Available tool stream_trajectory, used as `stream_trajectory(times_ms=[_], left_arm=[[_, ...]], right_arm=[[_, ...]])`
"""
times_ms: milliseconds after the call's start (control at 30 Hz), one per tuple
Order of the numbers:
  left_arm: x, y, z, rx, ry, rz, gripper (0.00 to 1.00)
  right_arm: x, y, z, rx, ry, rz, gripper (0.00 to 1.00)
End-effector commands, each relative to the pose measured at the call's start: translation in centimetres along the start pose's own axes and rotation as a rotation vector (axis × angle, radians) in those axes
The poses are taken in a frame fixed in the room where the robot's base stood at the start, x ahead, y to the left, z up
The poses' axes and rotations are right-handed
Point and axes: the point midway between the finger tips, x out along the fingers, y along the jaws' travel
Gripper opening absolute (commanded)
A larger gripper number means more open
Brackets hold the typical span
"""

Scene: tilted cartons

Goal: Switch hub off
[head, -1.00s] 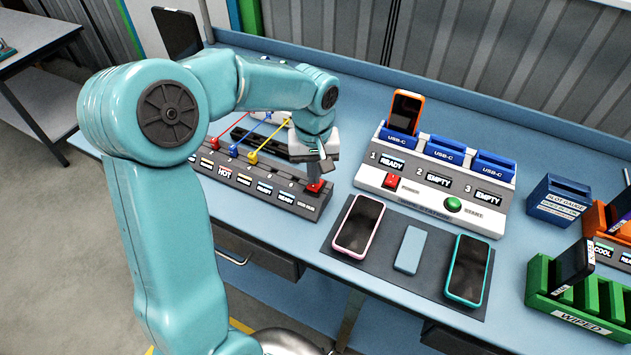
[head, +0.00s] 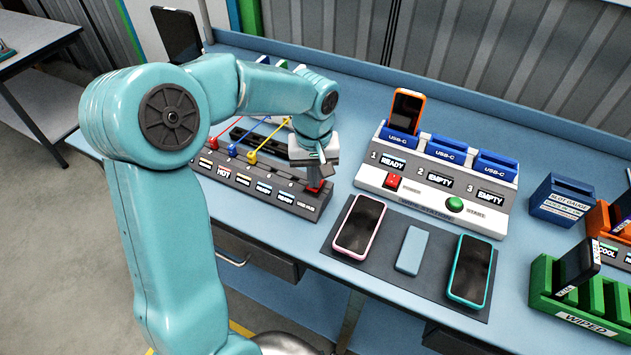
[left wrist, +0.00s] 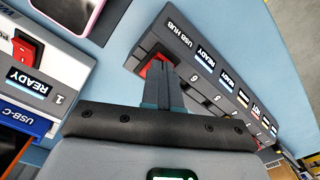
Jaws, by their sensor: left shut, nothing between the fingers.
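The USB hub (head: 262,194) is a long dark grey strip on the blue bench, with labels reading HOT and READY along its front and coloured plugs in its left part. It also shows in the left wrist view (left wrist: 212,78). A red switch (head: 315,187) sits at the hub's right end; in the left wrist view the red switch (left wrist: 158,66) is partly hidden behind the fingers. My left gripper (head: 314,177) is shut and empty, its fingertips pointing down at the red switch. Whether they touch it I cannot tell. My right gripper is not in view.
A white USB-C station (head: 430,205) with an orange phone (head: 405,111) stands right of the hub. Several handsets lie on a dark mat (head: 385,268) in front. A green WIPED rack (head: 575,318) and a blue slot gauge (head: 560,200) are at the right.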

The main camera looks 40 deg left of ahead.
Motion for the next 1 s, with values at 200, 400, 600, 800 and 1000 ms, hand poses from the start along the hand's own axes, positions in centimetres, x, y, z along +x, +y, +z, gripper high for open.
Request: stream_trajectory(times_ms=[200, 400, 600, 800, 1000], left_arm=[[0.4, 0.0, 0.0, 0.0, 0.0, 0.0, 0.0], [0.4, 0.0, 0.0, 0.0, 0.0, 0.0, 0.0], [-0.9, 0.0, 0.0, 0.0, 0.0, 0.0, 0.0], [-2.8, 0.0, 0.0, 0.0, 0.0, 0.001, 0.0], [-4.6, 0.0, 0.0, 0.0, 0.0, 0.001, 0.0]], right_arm=[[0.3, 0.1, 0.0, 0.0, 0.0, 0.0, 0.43], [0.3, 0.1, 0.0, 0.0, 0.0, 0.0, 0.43], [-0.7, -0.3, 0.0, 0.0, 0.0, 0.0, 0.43], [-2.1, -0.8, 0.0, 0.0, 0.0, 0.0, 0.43], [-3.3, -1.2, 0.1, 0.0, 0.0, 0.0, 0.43]])
